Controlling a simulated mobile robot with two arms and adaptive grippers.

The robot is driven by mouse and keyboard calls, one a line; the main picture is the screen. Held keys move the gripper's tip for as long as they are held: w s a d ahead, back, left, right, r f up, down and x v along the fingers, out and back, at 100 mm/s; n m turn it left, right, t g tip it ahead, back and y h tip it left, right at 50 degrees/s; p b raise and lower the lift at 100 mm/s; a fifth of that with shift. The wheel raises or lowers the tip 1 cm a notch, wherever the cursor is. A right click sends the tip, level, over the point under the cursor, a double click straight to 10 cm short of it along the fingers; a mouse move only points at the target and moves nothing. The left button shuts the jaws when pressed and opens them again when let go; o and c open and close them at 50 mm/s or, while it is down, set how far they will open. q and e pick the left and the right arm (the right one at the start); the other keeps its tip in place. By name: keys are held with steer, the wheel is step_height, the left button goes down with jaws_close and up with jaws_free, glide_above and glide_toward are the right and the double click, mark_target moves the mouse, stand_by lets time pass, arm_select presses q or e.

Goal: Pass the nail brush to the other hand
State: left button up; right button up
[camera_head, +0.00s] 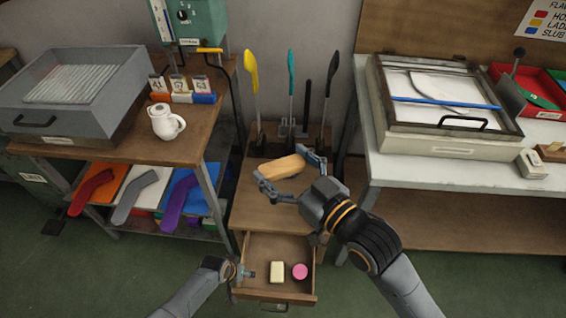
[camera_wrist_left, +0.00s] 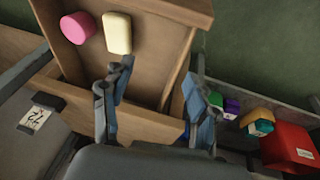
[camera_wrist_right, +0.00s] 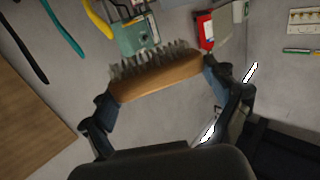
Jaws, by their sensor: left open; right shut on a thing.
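The nail brush (camera_head: 281,167) has a tan wooden body. My right gripper (camera_head: 287,170) is shut on it, with a finger at each end, and holds it above the small wooden cabinet. My left gripper (camera_head: 247,272) is low at the left side of the open drawer, apart from the brush. In the left wrist view its fingers (camera_wrist_left: 158,78) are spread and empty, over the drawer's edge.
The open drawer (camera_head: 264,251) holds a cream block (camera_head: 276,272) and a pink round piece (camera_head: 300,271).

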arm_select(q)
steer(key=s+a+f, duration=0.2)
steer(key=s+f, duration=0.1)
steer(key=s, duration=0.7)
steer(key=s+a+f+m+g+y, duration=0.1)
steer(key=s+a+f, duration=0.2)
steer(key=s, duration=0.8)
steer(key=s+a+f+g+y, duration=0.1)
steer(key=s+f, duration=0.3)
steer(key=s, duration=0.7)
steer(key=shift+a, duration=0.7)
